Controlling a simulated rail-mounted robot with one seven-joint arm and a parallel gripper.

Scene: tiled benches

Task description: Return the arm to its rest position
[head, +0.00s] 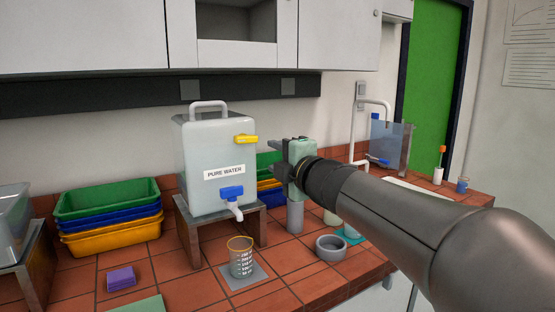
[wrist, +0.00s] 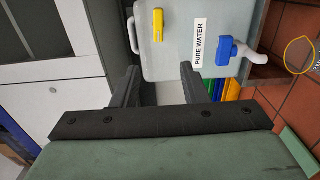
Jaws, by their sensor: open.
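My arm reaches in from the right in the head view. My gripper (head: 277,155) is in the air above the bench, to the right of the water tank (head: 207,150) labelled PURE WATER. In the wrist view my gripper (wrist: 158,70) is open, with nothing between its two fingers. The tank (wrist: 185,58) also shows there, turned sideways, beyond the fingertips. Its yellow handle (wrist: 158,25) and blue tap (wrist: 228,50) are visible. My arm hides part of the bench behind it.
A beaker with an orange rim (head: 241,258) stands on a grey mat (head: 238,278) below the tap. Stacked trays (head: 110,212) and a purple block (head: 121,278) lie to the left. A grey bowl (head: 330,249) is below my arm. Wall cabinets (head: 85,35) hang above.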

